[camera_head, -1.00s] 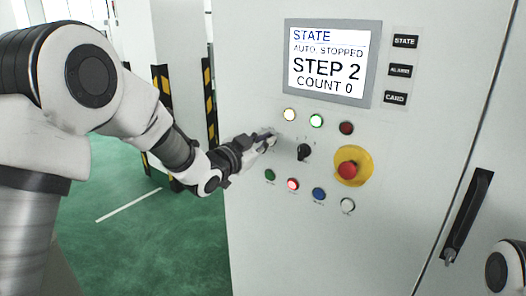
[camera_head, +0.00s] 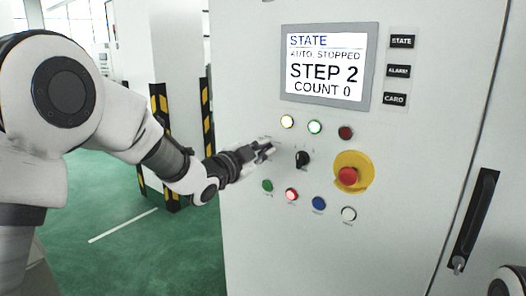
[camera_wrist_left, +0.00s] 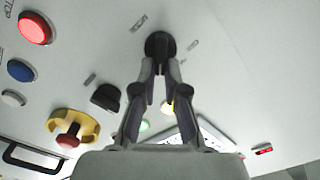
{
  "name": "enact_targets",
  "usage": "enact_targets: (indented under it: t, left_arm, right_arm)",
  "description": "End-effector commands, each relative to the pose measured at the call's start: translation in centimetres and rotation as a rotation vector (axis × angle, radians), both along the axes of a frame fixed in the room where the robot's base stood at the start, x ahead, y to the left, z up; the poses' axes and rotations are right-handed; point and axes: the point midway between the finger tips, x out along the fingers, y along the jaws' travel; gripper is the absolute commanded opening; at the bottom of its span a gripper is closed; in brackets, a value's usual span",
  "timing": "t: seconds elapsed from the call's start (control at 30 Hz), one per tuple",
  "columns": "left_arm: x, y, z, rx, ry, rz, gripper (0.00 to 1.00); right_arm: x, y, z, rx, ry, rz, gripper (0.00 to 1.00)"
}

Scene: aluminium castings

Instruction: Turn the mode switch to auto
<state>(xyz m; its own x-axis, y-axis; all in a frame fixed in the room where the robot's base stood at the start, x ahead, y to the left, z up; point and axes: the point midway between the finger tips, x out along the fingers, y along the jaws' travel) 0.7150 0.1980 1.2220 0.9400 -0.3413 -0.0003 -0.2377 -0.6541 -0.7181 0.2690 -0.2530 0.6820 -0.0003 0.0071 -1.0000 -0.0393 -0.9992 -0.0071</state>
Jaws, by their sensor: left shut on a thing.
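The mode switch (camera_wrist_left: 158,45) is a round black knob on the grey panel. It sits at the tips of my left gripper (camera_wrist_left: 160,72) in the left wrist view, with small labels beside it. The fingers are shut on it. In the head view my left gripper (camera_head: 266,150) reaches the panel from the left and covers most of the knob, so its pointing direction is hard to read. The screen (camera_head: 329,62) reads STATE, AUTO, STOPPED, STEP 2, COUNT 0. My right gripper is not in view.
A second black knob (camera_head: 302,158) is close on the right. The red emergency button on its yellow plate (camera_head: 366,172) is farther right. Lit lamps (camera_head: 315,127) are above, and coloured buttons (camera_head: 318,203) below. A door handle (camera_head: 473,220) is at lower right.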

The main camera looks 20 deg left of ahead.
Motion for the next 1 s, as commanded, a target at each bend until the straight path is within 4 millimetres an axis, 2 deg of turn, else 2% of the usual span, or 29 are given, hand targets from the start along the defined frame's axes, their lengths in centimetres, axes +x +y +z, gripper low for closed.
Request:
enact_targets:
  t: [0.03, 0.1, 0.13, 0.4, 0.53, 0.67, 0.9, 1.0]
  left_arm:
    - [0.0, 0.0, 0.0, 0.0, 0.0, 0.0, 0.0]
    - [0.0, 0.0, 0.0, 0.0, 0.0, 0.0, 0.29]
    - [0.0, 0.0, 0.0, 0.0, 0.0, 0.0, 0.36]
    - [0.0, 0.0, 0.0, -0.001, 0.0, 0.0, 0.36]
    - [-0.8, 0.4, 0.0, -0.001, 0.0, 0.001, 0.36]
    - [-3.3, 1.2, 0.1, -0.004, 0.001, 0.001, 0.36]
    - [-9.0, 3.3, 0.1, -0.006, 0.001, 0.0, 0.36]
    - [-10.5, 3.9, 0.0, -0.003, 0.0, 0.001, 0.36]
  right_arm:
    - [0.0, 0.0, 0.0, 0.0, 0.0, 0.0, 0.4]
    - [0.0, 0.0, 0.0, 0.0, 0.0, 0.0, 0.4]
    - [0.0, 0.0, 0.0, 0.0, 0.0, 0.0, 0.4]
    - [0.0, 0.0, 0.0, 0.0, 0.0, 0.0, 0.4]
    - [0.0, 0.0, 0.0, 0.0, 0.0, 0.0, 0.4]
    - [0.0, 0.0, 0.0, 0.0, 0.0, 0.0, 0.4]
    - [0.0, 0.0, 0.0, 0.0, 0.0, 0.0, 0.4]
    - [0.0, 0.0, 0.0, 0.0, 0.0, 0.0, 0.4]
